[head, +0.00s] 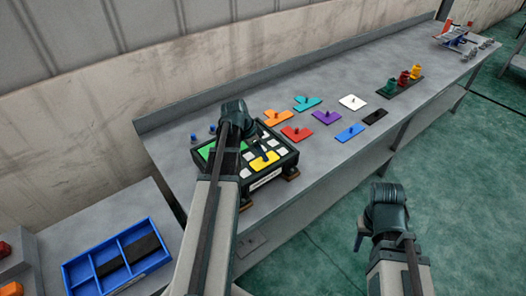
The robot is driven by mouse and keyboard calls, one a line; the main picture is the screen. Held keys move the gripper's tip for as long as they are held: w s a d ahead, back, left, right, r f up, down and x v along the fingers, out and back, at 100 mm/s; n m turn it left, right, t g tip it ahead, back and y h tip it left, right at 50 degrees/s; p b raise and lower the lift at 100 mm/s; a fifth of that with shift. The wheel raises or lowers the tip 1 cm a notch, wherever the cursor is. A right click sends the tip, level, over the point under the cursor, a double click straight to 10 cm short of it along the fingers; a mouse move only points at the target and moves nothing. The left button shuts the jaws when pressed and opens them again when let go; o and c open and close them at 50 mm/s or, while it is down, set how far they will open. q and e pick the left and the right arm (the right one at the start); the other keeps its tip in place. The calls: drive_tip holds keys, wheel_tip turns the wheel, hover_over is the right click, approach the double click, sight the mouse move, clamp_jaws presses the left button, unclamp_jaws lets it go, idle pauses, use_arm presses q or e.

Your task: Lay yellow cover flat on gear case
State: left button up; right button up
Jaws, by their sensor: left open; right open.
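A yellow piece (265,160), which looks like the yellow cover, lies in the front part of a black open case (288,160) on the long bench. The case also holds a green piece and several white pieces. I cannot tell whether this case is the gear case, or whether the yellow piece lies fully flat. My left gripper (258,148) is over the case, close to the yellow piece, with its fingers partly hidden and dark against the case. It is open. My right gripper (361,236) is open and empty, out over the green floor in front of the bench.
Flat knobbed plates lie right of the case: orange (277,118), red (297,133), teal (306,103), purple (326,117), white (352,102), blue (349,132) and black (375,116). A rack of coloured cylinders (403,82) stands beyond. A blue divided tray (110,238) sits on the left table.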

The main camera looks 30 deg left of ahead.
use_arm(q)
drive_tip(key=p+v, duration=0.8)
drive_tip(key=v, duration=0.2)
drive_tip(key=shift+p, duration=0.3)
drive_tip(key=shift+s, duration=0.1)
drive_tip(key=s+d+n+g+y, duration=0.1)
drive_tip(key=s+d, duration=0.3)
drive_tip(key=d, duration=0.7)
drive_tip(key=s+d+f+n+g+y, duration=0.1)
drive_tip(key=s+d, duration=0.3)
drive_tip(key=d, duration=0.7)
drive_tip(key=s+d+n+g+y, duration=0.1)
drive_tip(key=s+d, duration=0.4)
drive_tip(key=d, duration=0.6)
drive_tip(key=shift+f+n+g+y, duration=0.2)
drive_tip(key=shift+n+g+y, duration=0.1)
drive_tip(key=shift+n+y, duration=0.15)
drive_tip(key=shift+d+f, duration=0.15)
